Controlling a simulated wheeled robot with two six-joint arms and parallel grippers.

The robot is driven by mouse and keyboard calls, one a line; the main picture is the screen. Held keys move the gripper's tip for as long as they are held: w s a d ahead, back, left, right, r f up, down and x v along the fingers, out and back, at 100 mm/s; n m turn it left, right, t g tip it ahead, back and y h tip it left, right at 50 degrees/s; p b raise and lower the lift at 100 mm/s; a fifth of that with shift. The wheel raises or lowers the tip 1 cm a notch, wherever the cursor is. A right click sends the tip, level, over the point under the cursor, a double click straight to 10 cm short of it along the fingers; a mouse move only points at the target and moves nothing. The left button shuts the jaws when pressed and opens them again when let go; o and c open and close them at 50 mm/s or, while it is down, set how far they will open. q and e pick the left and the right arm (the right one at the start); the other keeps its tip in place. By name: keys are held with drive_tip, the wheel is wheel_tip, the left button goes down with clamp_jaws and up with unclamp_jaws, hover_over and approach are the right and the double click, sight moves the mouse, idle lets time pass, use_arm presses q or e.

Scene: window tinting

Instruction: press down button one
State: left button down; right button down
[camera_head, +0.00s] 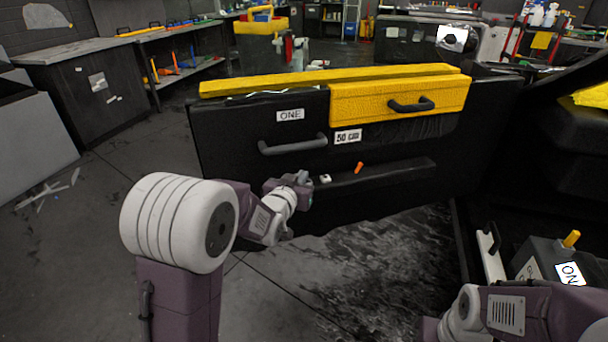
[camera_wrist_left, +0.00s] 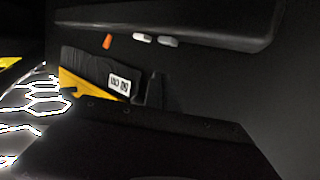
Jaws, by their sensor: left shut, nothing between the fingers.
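A black door panel (camera_head: 230,150) with yellow trim carries a label reading ONE (camera_head: 290,115). Below its handles sit a small white button (camera_head: 325,178) and a small orange button (camera_head: 359,168). In the left wrist view I see the orange button (camera_wrist_left: 107,41), the white button (camera_wrist_left: 142,37) and a grey one (camera_wrist_left: 168,42) on the dark panel. My left gripper (camera_head: 306,189) is shut and empty, just left of the white button in the head view; I cannot tell if it touches the panel. My right arm shows at the lower right, without a clear view of its gripper.
A dark box with another ONE label (camera_head: 569,273) and an orange peg (camera_head: 572,239) stands at the lower right. The panel has a grey handle (camera_head: 292,145) and a dark handle (camera_head: 411,105). Workbenches stand behind; the floor at left is mostly clear.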

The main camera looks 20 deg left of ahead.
use_arm(q)
drive_tip(key=p+v, duration=0.1)
drive_tip(key=v, duration=0.4)
drive_tip(key=shift+s+r, duration=0.15)
drive_tip(key=shift+s, duration=0.2)
idle(0.3)
drive_tip(key=s+f+g, duration=1.3)
drive_tip(key=s+f, duration=0.5)
drive_tip(key=s, duration=0.4)
wheel_tip(320, 180, up, 30)
drive_tip(key=s+g+p, duration=0.1)
drive_tip(key=p, duration=2.8)
drive_tip(key=shift+d+n+p, duration=0.3)
drive_tip(key=shift+d+p, duration=0.05)
drive_tip(key=shift+d, duration=0.1)
